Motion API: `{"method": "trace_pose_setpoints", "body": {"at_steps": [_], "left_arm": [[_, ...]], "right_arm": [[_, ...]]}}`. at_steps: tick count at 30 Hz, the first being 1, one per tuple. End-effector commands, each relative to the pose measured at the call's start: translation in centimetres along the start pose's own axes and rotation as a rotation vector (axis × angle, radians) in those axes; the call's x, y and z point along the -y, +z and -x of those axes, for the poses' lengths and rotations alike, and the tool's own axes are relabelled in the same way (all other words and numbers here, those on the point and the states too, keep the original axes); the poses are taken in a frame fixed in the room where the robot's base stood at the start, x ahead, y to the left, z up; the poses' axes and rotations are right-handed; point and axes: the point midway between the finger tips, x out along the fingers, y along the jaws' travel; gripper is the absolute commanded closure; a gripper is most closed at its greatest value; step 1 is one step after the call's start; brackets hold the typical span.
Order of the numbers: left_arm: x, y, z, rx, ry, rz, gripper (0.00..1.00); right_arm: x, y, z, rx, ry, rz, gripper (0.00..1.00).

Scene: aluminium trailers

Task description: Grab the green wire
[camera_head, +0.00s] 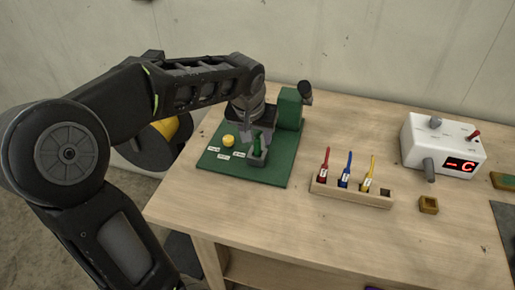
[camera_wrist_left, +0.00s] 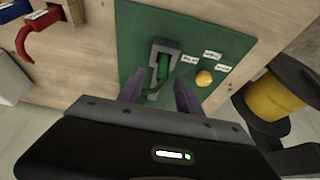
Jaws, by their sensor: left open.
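The green wire (camera_head: 257,145) stands in a small grey holder (camera_head: 257,158) on the green board at the left of the table. In the left wrist view the green wire (camera_wrist_left: 162,69) sits in the grey holder, with a loop curving down between the fingers. My left gripper (camera_head: 245,133) is above the board, close to the wire. In the left wrist view its two fingers (camera_wrist_left: 158,92) are apart, on either side of the lower part of the wire. I cannot tell whether they touch it. My right gripper is not in view.
A yellow button (camera_head: 228,141) and white labels are on the green board (camera_head: 280,174). A wooden rack (camera_head: 345,194) holds red, blue and yellow wires. A white box (camera_head: 440,146) with a red display stands at the right. A spool (camera_wrist_left: 272,98) stands beside the table.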

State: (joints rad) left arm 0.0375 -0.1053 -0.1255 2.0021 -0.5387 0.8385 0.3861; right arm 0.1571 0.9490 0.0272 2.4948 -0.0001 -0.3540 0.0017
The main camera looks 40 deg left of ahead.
Motion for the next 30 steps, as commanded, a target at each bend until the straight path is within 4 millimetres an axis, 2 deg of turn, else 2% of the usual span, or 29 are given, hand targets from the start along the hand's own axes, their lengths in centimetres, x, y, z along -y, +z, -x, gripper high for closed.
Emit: {"method": "trace_pose_setpoints", "body": {"at_steps": [6, 10, 28, 30], "left_arm": [[0.3, 0.3, -3.0, 0.006, -0.002, -0.002, 0.58], [0.3, 0.3, -4.3, 0.003, -0.001, -0.001, 0.58], [0.3, 0.3, -4.5, 0.001, -0.001, 0.0, 0.58], [0.3, 0.3, -4.5, 0.001, -0.001, 0.0, 0.62]], "right_arm": [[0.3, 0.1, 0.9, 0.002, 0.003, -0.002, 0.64], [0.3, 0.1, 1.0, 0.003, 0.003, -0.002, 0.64], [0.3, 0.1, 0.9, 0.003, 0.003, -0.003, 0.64], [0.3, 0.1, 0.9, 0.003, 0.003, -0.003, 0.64]]}}
